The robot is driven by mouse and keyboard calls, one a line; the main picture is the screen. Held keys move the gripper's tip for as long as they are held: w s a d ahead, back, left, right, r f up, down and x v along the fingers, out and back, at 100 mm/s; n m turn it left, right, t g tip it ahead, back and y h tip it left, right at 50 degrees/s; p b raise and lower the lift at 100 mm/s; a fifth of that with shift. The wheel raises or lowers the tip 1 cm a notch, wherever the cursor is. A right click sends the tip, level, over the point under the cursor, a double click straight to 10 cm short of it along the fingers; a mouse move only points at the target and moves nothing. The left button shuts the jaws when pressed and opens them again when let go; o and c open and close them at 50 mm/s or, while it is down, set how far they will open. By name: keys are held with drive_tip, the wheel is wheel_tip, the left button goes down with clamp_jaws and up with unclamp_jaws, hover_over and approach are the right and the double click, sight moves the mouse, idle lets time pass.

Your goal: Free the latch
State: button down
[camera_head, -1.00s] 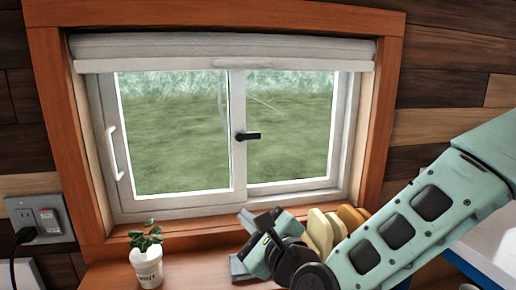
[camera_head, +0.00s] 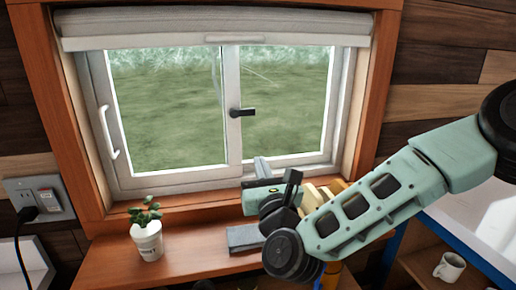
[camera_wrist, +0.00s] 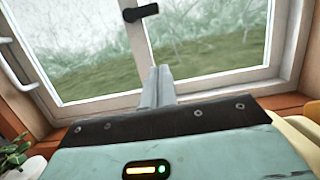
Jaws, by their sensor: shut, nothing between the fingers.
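The black latch (camera_head: 242,112) sits on the middle stile of the white sliding window (camera_head: 233,147), its handle lying roughly level and pointing right. It also shows at the top of the wrist view (camera_wrist: 141,13). My gripper (camera_head: 262,166) is below the latch and a little to its right in the head view, in front of the window's lower part. Its two grey fingers are together and empty, pointing up toward the window in the wrist view (camera_wrist: 157,84). The fingers are apart from the latch.
A white potted mint (camera_head: 147,240) stands on the wooden sill at left. A grey block (camera_head: 244,237) lies on the sill, and yellowish boards (camera_head: 322,192) stand behind my arm. A white pull handle (camera_head: 108,132) is on the window's left side. A rolled blind (camera_head: 215,27) hangs above.

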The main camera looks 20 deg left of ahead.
sight(242, 113)
drive_tip(key=shift+w+a+r+p, duration=0.75)
drive_tip(key=shift+w+r+p, duration=0.3)
drive_tip(key=shift+w, duration=0.15)
drive_tip(key=shift+w+a+r+p, duration=0.75)
drive_tip(key=shift+w+r+p, duration=0.3)
drive_tip(key=shift+w, duration=0.2)
drive_tip(key=shift+w+a+r+p, duration=0.75)
drive_tip(key=shift+w+r+p, duration=0.25)
drive_tip(key=shift+w+p, duration=0.15)
